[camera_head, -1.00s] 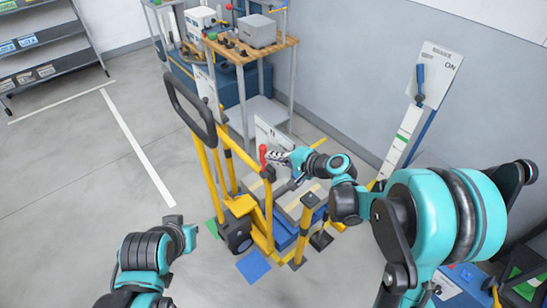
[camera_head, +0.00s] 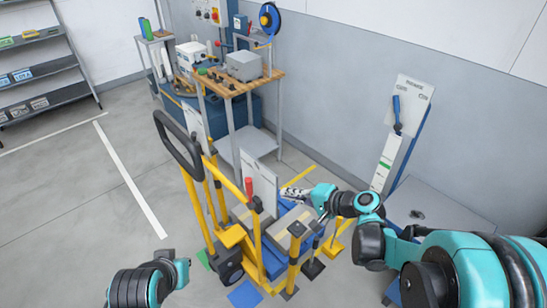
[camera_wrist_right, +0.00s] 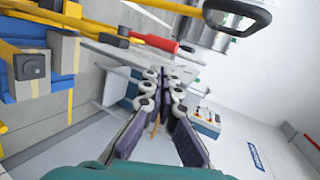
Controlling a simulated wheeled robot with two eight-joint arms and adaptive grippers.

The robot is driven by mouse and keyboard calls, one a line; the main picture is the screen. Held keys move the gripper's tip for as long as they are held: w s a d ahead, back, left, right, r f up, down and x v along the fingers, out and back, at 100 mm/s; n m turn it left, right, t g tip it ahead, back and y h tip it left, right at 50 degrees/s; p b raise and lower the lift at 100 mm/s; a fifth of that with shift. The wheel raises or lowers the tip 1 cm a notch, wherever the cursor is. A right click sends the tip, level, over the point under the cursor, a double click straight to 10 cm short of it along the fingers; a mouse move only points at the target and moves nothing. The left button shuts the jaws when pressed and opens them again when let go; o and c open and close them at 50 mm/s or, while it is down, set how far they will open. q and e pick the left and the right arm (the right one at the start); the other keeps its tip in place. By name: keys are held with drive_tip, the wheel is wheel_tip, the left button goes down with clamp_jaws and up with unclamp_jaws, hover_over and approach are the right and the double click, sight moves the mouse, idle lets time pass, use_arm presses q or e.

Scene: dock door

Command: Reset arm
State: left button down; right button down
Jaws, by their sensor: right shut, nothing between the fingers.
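My right gripper (camera_head: 284,192) reaches in from the right and points left, above the load on the yellow hand truck (camera_head: 212,215). It is shut and empty; its fingers meet in the right wrist view (camera_wrist_right: 166,76). A red-gripped lever (camera_head: 249,187) on the truck stands just left of the fingertips, with a small gap. The red grip also shows in the wrist view (camera_wrist_right: 157,43), beyond the fingers. My left arm shows at the lower left, away from the truck; its fingers cannot be made out.
A wooden-topped workbench (camera_head: 230,85) with a grey box stands behind the truck. A panel with a blue lever (camera_head: 397,115) stands along the wall at the right. Shelving (camera_head: 40,65) is at the far left. Floor left of the truck is clear.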

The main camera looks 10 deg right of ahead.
drive_tip(key=shift+s, duration=0.1)
drive_tip(key=s+d+n+h, duration=0.3)
drive_tip(key=s+n+h, duration=0.1)
drive_tip(key=s, duration=0.5)
drive_tip(key=s+d+n+g+h, duration=0.1)
drive_tip(key=s+d+n+h, duration=0.3)
drive_tip(key=s, duration=0.5)
drive_tip(key=shift+s+d+h, duration=0.2)
drive_tip(key=shift+s+h, duration=0.15)
drive_tip(key=shift+h, duration=0.45)
idle(0.5)
